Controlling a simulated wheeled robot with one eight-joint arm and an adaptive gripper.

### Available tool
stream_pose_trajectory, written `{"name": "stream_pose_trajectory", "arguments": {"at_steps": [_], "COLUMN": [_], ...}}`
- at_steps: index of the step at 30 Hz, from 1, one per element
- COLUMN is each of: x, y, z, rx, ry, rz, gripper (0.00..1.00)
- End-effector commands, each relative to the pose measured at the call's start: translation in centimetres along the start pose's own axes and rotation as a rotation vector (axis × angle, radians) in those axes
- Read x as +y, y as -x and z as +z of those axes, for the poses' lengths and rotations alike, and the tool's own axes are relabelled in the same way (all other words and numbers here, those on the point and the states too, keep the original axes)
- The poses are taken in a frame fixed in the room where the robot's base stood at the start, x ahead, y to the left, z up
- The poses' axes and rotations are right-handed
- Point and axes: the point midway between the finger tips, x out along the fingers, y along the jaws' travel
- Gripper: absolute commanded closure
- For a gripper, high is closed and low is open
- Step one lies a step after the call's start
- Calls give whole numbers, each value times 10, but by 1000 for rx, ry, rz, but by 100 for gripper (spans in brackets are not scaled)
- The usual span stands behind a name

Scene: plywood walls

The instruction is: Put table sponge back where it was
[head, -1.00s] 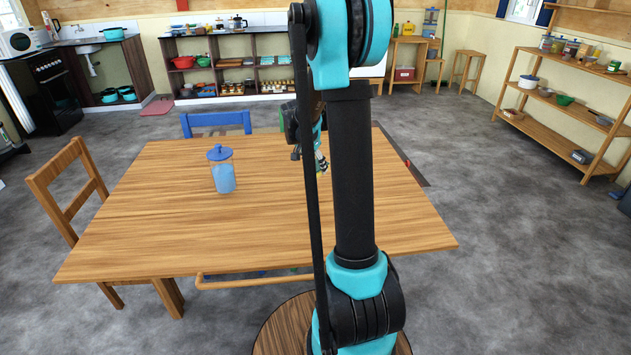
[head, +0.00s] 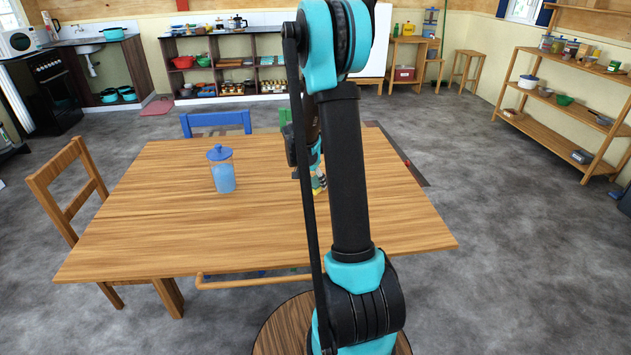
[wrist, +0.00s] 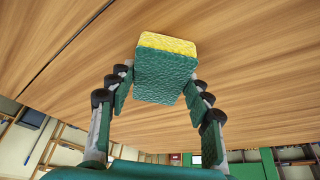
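The sponge (wrist: 167,72) has a green face towards the wrist camera and a yellow layer along its far edge. It sits between the two fingers of my gripper (wrist: 158,92), whose pads are against its sides, so the gripper looks shut on it. In the head view the gripper (head: 318,178) is low over the right half of the wooden table (head: 190,240), largely hidden behind my arm. A bit of green and yellow shows there. I cannot tell whether the sponge touches the tabletop.
A blue lidded jar (head: 222,172) stands on the table left of my gripper. A wooden chair (head: 68,190) is at the left and a blue chair (head: 216,121) at the far side. The tabletop around the jar is clear. Shelves (head: 570,120) stand at the right wall.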

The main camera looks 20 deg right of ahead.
Motion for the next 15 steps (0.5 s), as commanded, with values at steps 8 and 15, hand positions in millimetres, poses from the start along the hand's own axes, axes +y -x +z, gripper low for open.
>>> {"name": "stream_pose_trajectory", "arguments": {"at_steps": [8,15], "x": [0,0], "y": [0,4], "z": [0,-1], "rx": [0,0], "ry": [0,0], "rz": [0,0], "gripper": [30,30]}}
